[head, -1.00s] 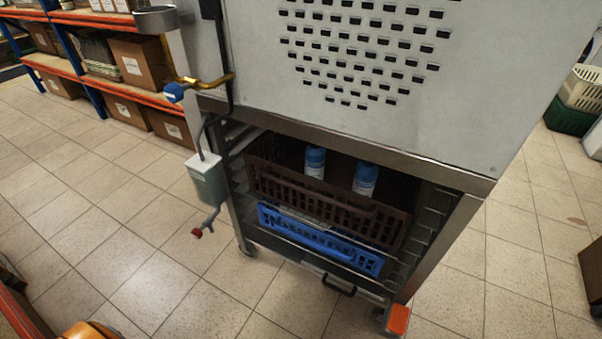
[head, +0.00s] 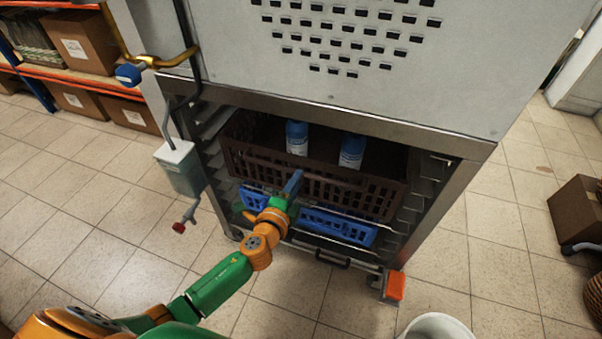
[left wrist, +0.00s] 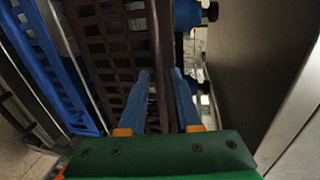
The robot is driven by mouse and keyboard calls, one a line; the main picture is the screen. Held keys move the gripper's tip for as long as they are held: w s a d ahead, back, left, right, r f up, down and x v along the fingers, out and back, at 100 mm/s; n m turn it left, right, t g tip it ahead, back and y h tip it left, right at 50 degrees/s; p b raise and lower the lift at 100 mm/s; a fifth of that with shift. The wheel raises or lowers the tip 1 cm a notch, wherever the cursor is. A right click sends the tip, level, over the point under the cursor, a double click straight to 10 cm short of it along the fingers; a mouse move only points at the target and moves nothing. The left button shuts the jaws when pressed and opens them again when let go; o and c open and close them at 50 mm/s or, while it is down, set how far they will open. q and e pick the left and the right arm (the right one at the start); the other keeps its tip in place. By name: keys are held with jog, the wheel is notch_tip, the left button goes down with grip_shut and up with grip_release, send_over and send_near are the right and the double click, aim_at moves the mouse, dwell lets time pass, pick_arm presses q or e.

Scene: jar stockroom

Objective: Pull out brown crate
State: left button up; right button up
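The brown crate (head: 352,195) sits in the upper slot of the steel rack, its slatted front wall facing me. Two blue-and-white bottles (head: 297,138) (head: 351,152) stand in it. My left gripper (head: 295,180) is at the crate's front wall, close to its top rim. In the left wrist view the brown crate (left wrist: 108,58) fills the left and middle. There the two blue fingers of my left gripper (left wrist: 160,76) are apart, with the crate's rim running between them. Whether either finger touches the rim I cannot tell. My right gripper is out of view.
A blue crate (head: 338,228) lies in the slot below, partly behind my left arm. The rack's posts flank the crates. A grey-green box (head: 178,167) with a lever hangs on the left. A white bucket (head: 437,327) and a cardboard box (head: 577,213) stand on the right.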

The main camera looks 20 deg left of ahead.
pick_arm(q)
jog(key=shift+w+f+b, duration=0.15)
jog(key=shift+w+f, duration=0.05)
jog(key=shift+w, duration=0.55)
jog(key=shift+w+f+b, duration=0.15)
jog(key=shift+w+b, duration=0.05)
jog(key=shift+w, duration=0.6)
jog(key=shift+w+f+b, duration=0.15)
jog(key=shift+w+f, duration=0.05)
jog(key=shift+w, duration=0.55)
grip_shut()
